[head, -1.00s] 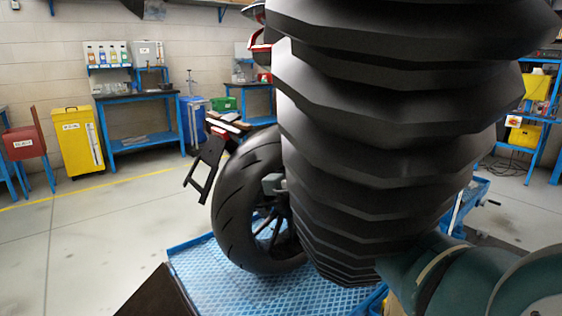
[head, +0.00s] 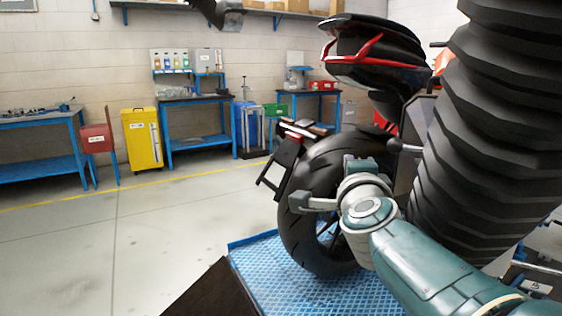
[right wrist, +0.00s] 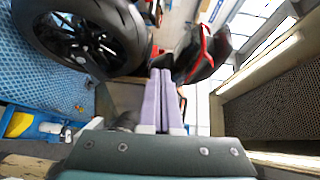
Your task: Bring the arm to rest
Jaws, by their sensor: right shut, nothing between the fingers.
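My right arm comes in from the lower right of the head view, teal with a pale wrist. My right gripper (head: 348,160) is in front of the motorcycle's rear wheel (head: 300,225), partly hidden by its own wrist. In the right wrist view its two purple fingers (right wrist: 167,75) lie together, shut and empty. The black tyre (right wrist: 125,40) is left of the fingers there, and the red and black tail (right wrist: 203,52) is to their right. I cannot tell how far the gripper is from the tyre. My left gripper is not in view.
The motorcycle's tail (head: 365,50) overhangs above the gripper. A blue mesh platform (head: 265,262) lies under the wheel. A yellow bin (head: 142,145), a red box (head: 96,138) and blue benches (head: 195,135) stand along the back wall. The grey floor at left is open.

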